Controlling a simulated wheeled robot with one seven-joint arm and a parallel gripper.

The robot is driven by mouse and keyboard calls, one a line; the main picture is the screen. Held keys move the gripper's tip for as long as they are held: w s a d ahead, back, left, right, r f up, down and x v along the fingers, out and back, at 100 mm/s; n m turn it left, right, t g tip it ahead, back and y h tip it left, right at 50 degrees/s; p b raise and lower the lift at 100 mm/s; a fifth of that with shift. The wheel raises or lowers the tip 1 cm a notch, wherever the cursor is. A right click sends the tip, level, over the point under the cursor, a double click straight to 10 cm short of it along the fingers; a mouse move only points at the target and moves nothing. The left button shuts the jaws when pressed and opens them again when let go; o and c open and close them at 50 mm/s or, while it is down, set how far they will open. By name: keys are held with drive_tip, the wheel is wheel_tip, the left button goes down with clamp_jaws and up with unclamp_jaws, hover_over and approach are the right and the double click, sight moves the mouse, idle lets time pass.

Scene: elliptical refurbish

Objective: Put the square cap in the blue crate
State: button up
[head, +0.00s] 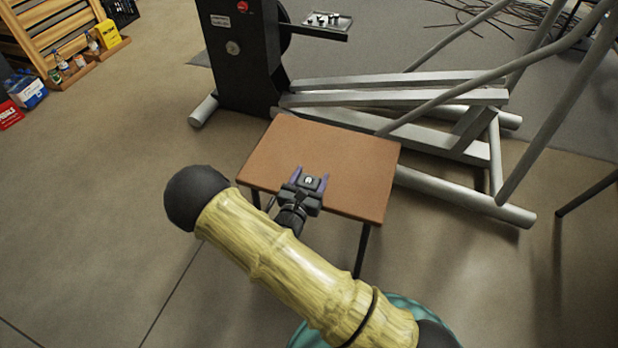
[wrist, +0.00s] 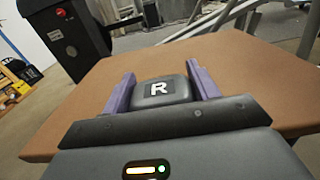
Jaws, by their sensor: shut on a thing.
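The square cap (wrist: 161,91) is dark grey with a white letter R on its top. In the wrist view it sits between the two purple fingers of my gripper (wrist: 160,88), which is shut on it. In the head view the cap (head: 311,182) shows small between the fingers of my gripper (head: 312,181), over the near part of a brown table. I cannot tell whether the cap touches the table top.
The brown table (head: 345,160) is otherwise bare. A black and grey elliptical machine (head: 240,55) stands right behind it, its rails and bars reaching right. A small tray with metal parts (head: 325,28) is attached near the machine. A wooden rack (head: 60,35) stands upper left. Floor at left is open.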

drive_tip(key=o, duration=1.4)
drive_tip(key=shift+f, duration=0.1)
drive_tip(key=p+v, duration=0.4)
drive_tip(key=v, duration=0.8)
drive_tip(key=shift+r, duration=0.25)
